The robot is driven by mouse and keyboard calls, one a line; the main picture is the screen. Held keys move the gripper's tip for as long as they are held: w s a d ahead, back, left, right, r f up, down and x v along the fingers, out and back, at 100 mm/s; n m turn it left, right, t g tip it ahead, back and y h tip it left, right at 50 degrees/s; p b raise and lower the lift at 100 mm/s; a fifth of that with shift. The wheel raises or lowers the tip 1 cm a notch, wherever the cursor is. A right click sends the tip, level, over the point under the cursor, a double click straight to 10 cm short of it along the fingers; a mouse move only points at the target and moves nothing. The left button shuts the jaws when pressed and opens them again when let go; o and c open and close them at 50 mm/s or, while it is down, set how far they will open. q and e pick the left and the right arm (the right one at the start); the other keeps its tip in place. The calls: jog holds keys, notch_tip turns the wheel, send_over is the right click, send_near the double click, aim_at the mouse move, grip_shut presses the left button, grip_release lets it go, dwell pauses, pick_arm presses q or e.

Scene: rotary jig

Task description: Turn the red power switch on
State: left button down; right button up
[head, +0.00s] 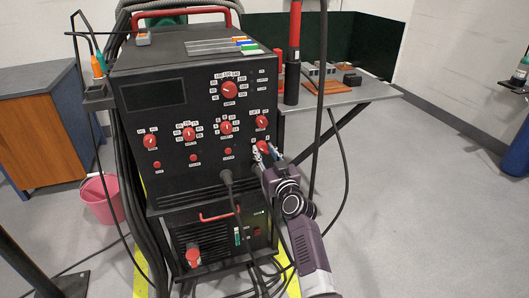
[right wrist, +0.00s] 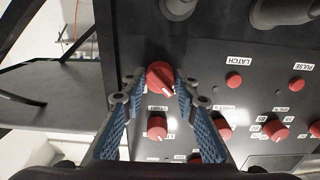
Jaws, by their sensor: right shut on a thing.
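The black machine (head: 150,120) carries several red knobs on its front panel. My right gripper (head: 263,152) reaches the panel's right edge from the lower right. In the right wrist view, which is upside down, the fingers of my right gripper (right wrist: 158,82) are shut on a red rotary knob (right wrist: 160,76), one on each side. The knob's white mark points to the lower right of that view. In the head view this knob (head: 262,145) is partly hidden by the fingers. I cannot read a power label on it. My left gripper is not in view.
Another red knob (head: 261,121) sits just above the held one. Small red buttons (head: 228,151) lie to its left. A thick cable (head: 228,190) plugs in below. A grey side table (head: 340,95) stands at right, and a pink bucket (head: 98,200) at left.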

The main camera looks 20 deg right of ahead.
jog(key=shift+m, duration=0.4)
jog(key=m+p, duration=0.1)
jog(key=m, duration=0.1)
jog(key=shift+m, duration=0.4)
jog(key=m+p, duration=0.1)
jog(key=m, duration=0.3)
jog(key=shift+m, duration=0.3)
jog(key=m, duration=0.3)
jog(key=shift+m+p, duration=0.3)
jog(key=shift+p, duration=0.05)
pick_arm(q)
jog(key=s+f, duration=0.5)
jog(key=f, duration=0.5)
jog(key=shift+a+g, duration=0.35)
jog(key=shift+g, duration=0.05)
pick_arm(e)
jog(key=m, duration=0.6)
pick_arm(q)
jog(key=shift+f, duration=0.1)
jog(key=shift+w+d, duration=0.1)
pick_arm(e)
jog(key=o, duration=1.2)
jog(key=shift+c, duration=0.2)
